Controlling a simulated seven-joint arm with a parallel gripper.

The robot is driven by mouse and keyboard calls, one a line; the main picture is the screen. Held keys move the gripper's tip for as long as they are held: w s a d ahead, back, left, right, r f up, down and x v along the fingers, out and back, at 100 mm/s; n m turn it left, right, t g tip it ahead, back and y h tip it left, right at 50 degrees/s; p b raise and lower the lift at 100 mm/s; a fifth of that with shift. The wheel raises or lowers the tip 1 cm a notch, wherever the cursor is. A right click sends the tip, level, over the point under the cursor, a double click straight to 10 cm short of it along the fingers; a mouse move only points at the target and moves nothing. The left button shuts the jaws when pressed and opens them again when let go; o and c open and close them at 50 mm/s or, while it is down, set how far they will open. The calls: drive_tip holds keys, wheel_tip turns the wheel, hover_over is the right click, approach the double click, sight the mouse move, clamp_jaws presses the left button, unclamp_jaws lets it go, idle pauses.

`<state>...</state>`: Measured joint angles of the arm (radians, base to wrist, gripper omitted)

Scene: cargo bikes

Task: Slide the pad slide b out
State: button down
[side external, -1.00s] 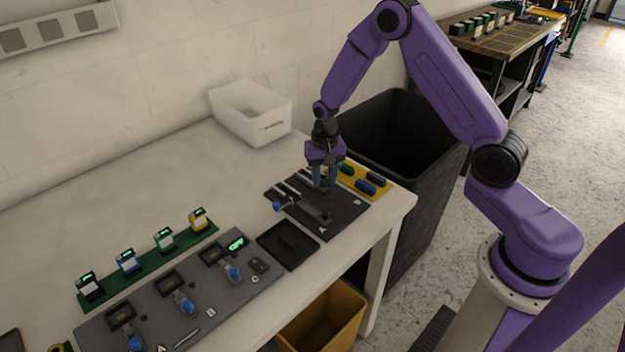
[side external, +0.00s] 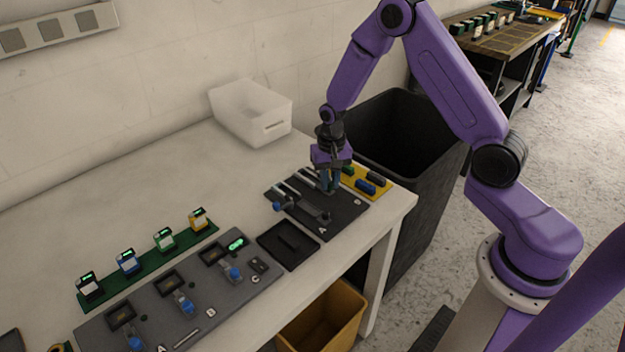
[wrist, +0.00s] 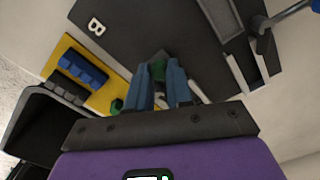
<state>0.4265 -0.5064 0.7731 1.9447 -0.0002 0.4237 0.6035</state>
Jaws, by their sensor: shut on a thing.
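The dark board (side external: 342,218) lies on the bench near its right end, and its letter B (wrist: 96,26) shows in the wrist view. My gripper (side external: 329,188) is low over the board's far right part, fingers pointing down.
A yellow tray (side external: 350,183) with blue, green and dark blocks sits right beside the board. A blue knob (side external: 277,206) stands at the board's left. A black bin (side external: 400,130) is past the bench edge; a white tub (side external: 250,112) stands behind. The bench's left back is clear.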

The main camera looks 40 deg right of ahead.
drive_tip(key=shift+s, duration=3.25)
drive_tip(key=c, duration=1.2)
unclamp_jaws()
drive_tip(key=shift+o, duration=0.2)
wheel_tip(320, 180, up, 8)
drive_tip(key=shift+f, duration=0.25)
